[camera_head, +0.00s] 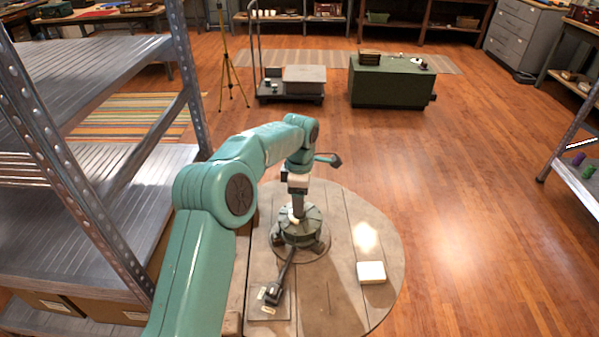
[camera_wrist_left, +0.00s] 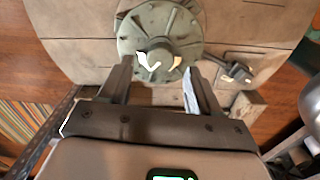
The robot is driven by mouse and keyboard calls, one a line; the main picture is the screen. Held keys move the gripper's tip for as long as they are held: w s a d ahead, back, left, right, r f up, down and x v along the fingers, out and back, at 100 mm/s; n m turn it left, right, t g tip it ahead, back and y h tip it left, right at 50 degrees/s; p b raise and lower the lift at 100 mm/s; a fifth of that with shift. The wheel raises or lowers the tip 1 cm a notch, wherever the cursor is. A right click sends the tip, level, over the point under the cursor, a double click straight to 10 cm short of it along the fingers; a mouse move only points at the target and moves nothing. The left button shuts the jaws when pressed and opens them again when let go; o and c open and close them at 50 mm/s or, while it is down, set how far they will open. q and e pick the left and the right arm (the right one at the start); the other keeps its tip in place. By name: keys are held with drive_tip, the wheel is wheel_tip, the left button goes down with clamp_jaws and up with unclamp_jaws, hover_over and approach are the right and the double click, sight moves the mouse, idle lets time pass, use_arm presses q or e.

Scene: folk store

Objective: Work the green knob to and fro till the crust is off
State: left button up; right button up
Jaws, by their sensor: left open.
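The green knob (camera_head: 300,232) is a round, ribbed, dull green disc on a dark footed base, standing on the round wooden table. In the left wrist view the knob (camera_wrist_left: 160,22) fills the top middle, with a raised centre and pale white and yellowish patches that may be crust or glare. My left gripper (camera_head: 297,208) is above the knob, pointing down. My right gripper is out of view.
A dark lever-like piece (camera_head: 272,293) lies on a small board left of the knob's front. A white block (camera_head: 371,271) sits on the round table (camera_head: 345,315) at right. A metal shelf (camera_head: 130,180) stands close on the left. Open floor (camera_head: 470,220) lies to the right.

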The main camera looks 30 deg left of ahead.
use_arm(q)
wheel_tip(320, 180, up, 13)
drive_tip(key=p, duration=0.2)
idle(0.4)
wheel_tip(320, 180, down, 16)
drive_tip(key=m, duration=1.3)
drive_tip(key=shift+s+d, duration=0.1)
drive_tip(key=shift+d, duration=0.05)
drive_tip(key=shift+m, duration=0.3)
drive_tip(key=c, duration=1)
